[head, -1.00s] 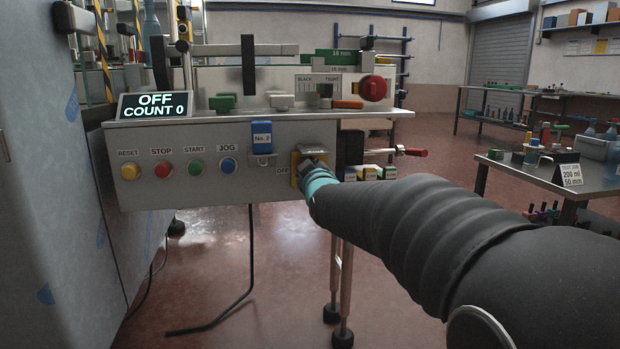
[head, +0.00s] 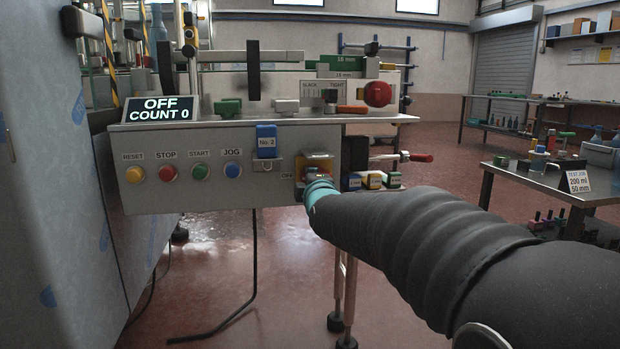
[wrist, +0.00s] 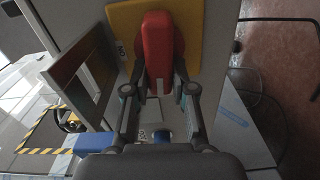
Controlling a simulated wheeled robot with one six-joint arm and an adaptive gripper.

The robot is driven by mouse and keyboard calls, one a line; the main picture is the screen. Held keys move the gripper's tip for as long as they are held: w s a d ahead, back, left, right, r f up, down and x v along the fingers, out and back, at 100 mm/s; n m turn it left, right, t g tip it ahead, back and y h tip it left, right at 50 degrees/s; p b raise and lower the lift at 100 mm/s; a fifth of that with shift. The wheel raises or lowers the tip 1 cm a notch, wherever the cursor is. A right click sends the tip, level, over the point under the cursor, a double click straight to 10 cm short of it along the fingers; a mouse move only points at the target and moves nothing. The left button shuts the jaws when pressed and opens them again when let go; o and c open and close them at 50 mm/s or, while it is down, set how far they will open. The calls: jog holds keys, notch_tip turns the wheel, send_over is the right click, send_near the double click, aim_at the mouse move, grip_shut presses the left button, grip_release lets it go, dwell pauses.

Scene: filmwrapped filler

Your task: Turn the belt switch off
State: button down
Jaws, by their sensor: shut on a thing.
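The belt switch shows in the wrist view as a red handle (wrist: 157,50) on a yellow plate (wrist: 196,22). In the head view the yellow plate (head: 319,163) sits at the right end of the grey control panel, beside an "OFF" label that is partly covered. My gripper (wrist: 160,86) is shut on the red handle, one finger on each side. In the head view my gripper and teal wrist cover (head: 321,190) hide most of the switch. The display (head: 160,109) reads "OFF" and "COUNT 0".
A red-ended crank handle (head: 420,157) sticks out at the right. A workbench (head: 530,177) stands farther right, with open floor between.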

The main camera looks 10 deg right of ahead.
jog(key=shift+f+n, duration=0.1)
jog(key=shift+n, duration=0.5)
jog(key=c, duration=1)
grip_release()
jog(key=shift+o, duration=0.2)
jog(key=s, duration=1.2)
